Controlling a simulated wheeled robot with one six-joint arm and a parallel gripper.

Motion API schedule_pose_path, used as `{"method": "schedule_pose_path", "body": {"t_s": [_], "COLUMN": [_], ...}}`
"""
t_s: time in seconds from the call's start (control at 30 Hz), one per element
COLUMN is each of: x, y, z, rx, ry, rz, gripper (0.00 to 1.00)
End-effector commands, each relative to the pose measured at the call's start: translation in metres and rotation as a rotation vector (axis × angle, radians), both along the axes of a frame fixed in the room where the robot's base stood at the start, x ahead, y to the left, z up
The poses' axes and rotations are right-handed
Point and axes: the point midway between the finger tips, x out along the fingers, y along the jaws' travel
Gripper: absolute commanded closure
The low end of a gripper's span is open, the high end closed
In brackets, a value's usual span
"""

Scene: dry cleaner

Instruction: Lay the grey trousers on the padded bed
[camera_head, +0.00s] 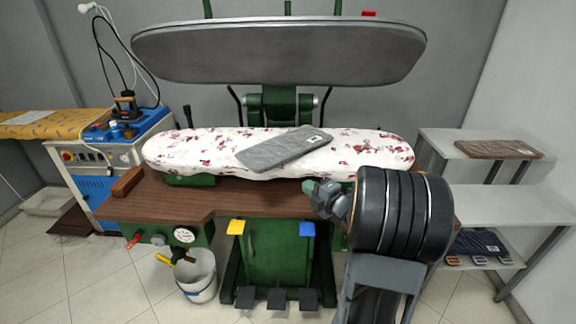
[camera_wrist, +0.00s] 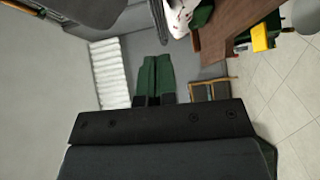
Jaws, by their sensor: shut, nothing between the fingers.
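The grey trousers (camera_head: 285,149), folded into a flat strip with a pale label near one end, lie on the white floral padded bed (camera_head: 210,150). They lie slantwise near the middle of the bed, with their lower left end near the bed's front edge. My gripper (camera_head: 309,187) is in front of the bed, below and right of the trousers, and appears apart from them. Its green fingers also show in the wrist view (camera_wrist: 157,62), shut and empty. The trousers cannot be made out in the wrist view.
The press's grey upper plate (camera_head: 280,50) is raised above the bed. A brown folded garment (camera_head: 497,149) lies on the right shelf; dark folded clothing (camera_head: 478,243) lies lower. A wooden ledge (camera_head: 160,200) runs before the bed. A white bucket (camera_head: 198,275) stands on the floor.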

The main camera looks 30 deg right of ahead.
Motion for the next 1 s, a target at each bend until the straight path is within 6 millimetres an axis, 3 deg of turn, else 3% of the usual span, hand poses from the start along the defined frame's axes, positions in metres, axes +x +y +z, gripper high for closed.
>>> {"method": "schedule_pose_path", "body": {"t_s": [0.13,0.27,0.7,1.0], "x": [-0.001,0.013,0.091,0.119], "y": [0.0,0.006,0.028,0.011], "z": [0.001,0.002,0.003,0.002], "rx": [-0.021,-0.027,-0.025,-0.025], "ry": [-0.04,-0.049,-0.049,-0.047], "rz": [0.046,0.06,0.059,0.054], "gripper": [1.0,1.0,1.0,1.0]}}
